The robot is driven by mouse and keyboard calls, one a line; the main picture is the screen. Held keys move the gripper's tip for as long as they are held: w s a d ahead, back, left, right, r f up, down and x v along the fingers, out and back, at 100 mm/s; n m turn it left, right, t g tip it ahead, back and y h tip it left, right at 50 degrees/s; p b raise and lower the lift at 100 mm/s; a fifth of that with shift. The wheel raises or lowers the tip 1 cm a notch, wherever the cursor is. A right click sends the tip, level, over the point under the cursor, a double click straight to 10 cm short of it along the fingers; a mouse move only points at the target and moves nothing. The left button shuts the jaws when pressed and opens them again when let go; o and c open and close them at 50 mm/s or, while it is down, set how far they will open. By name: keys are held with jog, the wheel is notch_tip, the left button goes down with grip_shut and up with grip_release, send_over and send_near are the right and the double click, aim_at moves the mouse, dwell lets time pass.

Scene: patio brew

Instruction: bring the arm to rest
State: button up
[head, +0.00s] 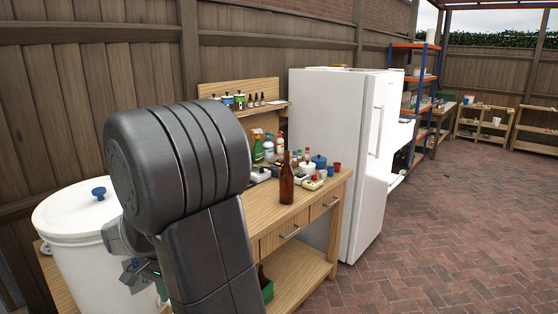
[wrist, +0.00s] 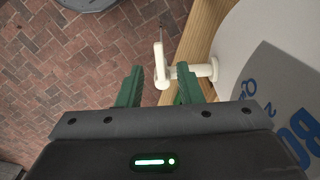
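My gripper (wrist: 159,72) has two green fingers that stand apart with nothing held between them. In the wrist view, a white tap (wrist: 159,56) with an upright lever shows just past and between the fingertips. The tap's stem runs right to the white bucket (wrist: 265,55), which has blue lettering. The right fingertip overlaps the stem in the picture; I cannot tell whether they touch. In the head view, the white lidded bucket (head: 75,262) with a blue knob stands at the lower left. My arm is bent in front of it and hides most of the gripper.
A wooden workbench (head: 325,190) holds a brown bottle (head: 287,180), spray bottles and small containers. A white fridge (head: 335,120) stands beside it. A wooden fence (head: 80,90) closes the back. Open brick paving (head: 440,240) lies to the right.

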notch_tip(320, 180, up, 10)
notch_tip(320, 180, down, 14)
jog(key=shift+f, duration=0.1)
jog(key=shift+s+d+n, duration=0.1)
jog(key=shift+d+n, duration=0.35)
jog(key=shift+n, duration=0.65)
jog(key=shift+s+d, duration=0.1)
